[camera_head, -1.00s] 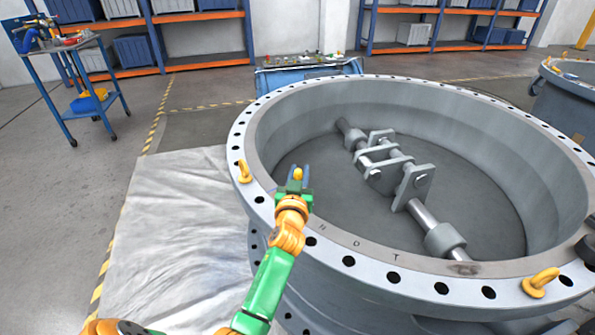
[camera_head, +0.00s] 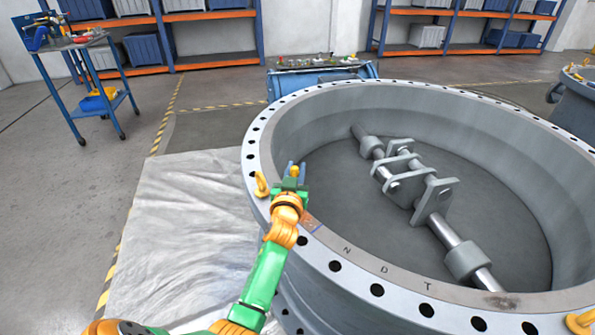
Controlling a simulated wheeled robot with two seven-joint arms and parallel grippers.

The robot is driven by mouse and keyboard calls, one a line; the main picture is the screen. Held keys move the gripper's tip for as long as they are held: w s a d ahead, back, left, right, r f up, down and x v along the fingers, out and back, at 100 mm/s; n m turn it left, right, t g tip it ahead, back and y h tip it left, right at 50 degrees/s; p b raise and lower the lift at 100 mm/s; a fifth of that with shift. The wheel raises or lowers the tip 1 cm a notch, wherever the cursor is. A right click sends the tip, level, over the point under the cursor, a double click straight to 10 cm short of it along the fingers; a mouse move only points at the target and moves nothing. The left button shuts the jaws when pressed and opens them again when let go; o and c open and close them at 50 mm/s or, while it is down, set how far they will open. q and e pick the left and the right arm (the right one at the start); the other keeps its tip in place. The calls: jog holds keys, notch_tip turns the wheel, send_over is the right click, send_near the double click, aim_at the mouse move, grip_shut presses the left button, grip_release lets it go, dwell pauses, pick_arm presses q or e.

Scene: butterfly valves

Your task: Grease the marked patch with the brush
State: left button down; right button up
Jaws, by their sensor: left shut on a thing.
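My left gripper (camera_head: 291,180) is over the near-left rim of the large grey valve ring (camera_head: 258,150). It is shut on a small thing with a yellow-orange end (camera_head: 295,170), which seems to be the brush. Its bristles are hidden, and I cannot tell whether it touches the rim. A small brownish patch with bluish marks (camera_head: 309,222) lies on the rim just right of my left wrist, partly covered by it; it may be the marked patch. A dark smudge (camera_head: 503,301) is on the rim at the lower right.
A shaft with bracket plates (camera_head: 435,200) crosses inside the ring. A white sheet (camera_head: 185,230) covers the floor at left. A blue cart (camera_head: 85,100) and a cluttered blue bench (camera_head: 320,75) stand behind.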

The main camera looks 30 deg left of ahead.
pick_arm(q)
notch_tip(320, 180, up, 7)
jog(key=a+p, duration=0.1)
jog(key=p, duration=0.5)
jog(key=shift+p, duration=0.4)
jog(key=shift+w, duration=0.15)
